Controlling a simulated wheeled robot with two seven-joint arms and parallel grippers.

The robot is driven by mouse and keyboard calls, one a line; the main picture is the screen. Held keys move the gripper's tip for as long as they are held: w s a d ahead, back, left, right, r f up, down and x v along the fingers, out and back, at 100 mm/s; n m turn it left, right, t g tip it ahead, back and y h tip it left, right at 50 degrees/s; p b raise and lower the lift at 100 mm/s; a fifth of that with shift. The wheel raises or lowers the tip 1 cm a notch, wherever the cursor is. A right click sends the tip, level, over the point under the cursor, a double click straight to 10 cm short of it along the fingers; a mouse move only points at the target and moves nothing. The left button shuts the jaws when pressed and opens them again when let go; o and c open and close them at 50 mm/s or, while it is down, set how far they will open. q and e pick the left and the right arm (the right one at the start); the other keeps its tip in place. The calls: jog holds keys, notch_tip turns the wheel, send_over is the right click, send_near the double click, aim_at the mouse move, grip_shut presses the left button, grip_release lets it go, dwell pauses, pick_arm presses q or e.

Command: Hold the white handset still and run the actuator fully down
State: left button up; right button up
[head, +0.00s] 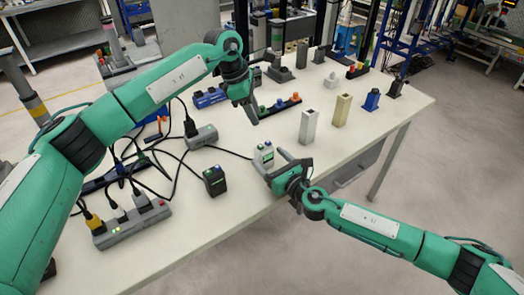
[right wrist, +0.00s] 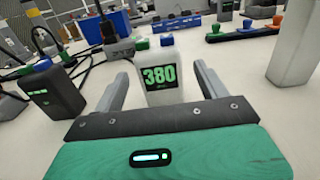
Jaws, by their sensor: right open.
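The white handset (head: 263,151) stands upright on the table near its front edge. In the right wrist view the white handset (right wrist: 160,82) shows a dark screen reading 380 in green, with a green and a blue button on top. My right gripper (head: 268,159) is open, its fingers on either side of the handset; the right wrist view (right wrist: 164,88) shows a gap on both sides. My left gripper (head: 252,112) points down above the table, behind and left of the handset; its opening cannot be made out. I cannot tell which thing is the actuator.
A black handset (head: 214,180) stands left of the white one. A grey box (head: 201,136) and a power strip (head: 132,224) with cables lie further left. A white block (head: 308,126) and a beige block (head: 342,110) stand to the right. The front right tabletop is clear.

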aim_at(261, 150)
jog(key=shift+x, duration=2.65)
jog(key=shift+c, duration=0.4)
jog(key=c, duration=1.1)
pick_arm(q)
grip_shut()
pick_arm(e)
jog(key=shift+o, duration=0.2)
